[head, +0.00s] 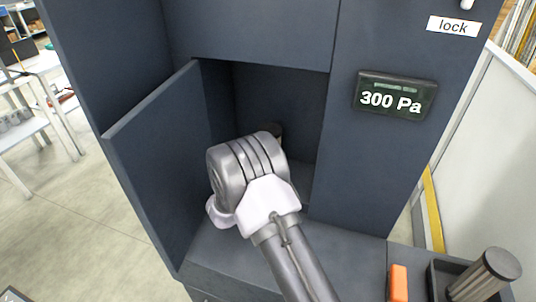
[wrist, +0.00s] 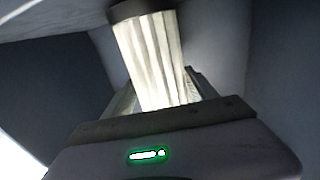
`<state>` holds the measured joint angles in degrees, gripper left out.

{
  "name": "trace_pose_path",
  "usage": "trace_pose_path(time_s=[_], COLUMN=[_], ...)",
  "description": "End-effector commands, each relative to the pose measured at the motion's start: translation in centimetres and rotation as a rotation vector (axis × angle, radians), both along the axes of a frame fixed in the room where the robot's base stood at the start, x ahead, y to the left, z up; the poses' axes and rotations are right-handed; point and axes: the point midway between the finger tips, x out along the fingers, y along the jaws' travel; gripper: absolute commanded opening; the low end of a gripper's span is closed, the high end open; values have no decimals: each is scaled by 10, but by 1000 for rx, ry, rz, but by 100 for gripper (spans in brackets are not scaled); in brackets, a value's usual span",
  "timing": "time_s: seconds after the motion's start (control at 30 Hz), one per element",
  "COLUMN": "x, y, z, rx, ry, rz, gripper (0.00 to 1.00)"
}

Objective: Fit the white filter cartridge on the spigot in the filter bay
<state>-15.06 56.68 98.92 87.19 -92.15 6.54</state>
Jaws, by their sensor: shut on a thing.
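The white filter cartridge (wrist: 152,60) shows in the wrist view as a pale pleated body with a dark end cap (wrist: 140,10). My gripper (wrist: 163,98) is shut on it. In the head view my wrist covers the gripper and most of the cartridge; a small dark end (head: 275,129) shows behind it, probably the cartridge's cap. The filter bay (head: 300,115) is an open recess in the dark cabinet, and my arm reaches into its mouth. I cannot see the spigot in either view.
The bay's door (head: 155,150) stands open on the left. A display (head: 395,97) reads 300 Pa, below a "lock" label (head: 453,26). At lower right, a grey-brown pleated cartridge (head: 485,276) leans in a dark tray (head: 436,280), beside an orange block (head: 398,283).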

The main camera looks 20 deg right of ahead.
Motion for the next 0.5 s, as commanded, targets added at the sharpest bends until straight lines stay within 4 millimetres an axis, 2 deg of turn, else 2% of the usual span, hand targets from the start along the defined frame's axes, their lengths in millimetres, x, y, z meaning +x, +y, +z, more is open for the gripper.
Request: trace_pose_path(time_s=[0.5], x=[0], y=[0], z=[-6], rx=[1], ry=[-1], rz=[0], gripper=[31])
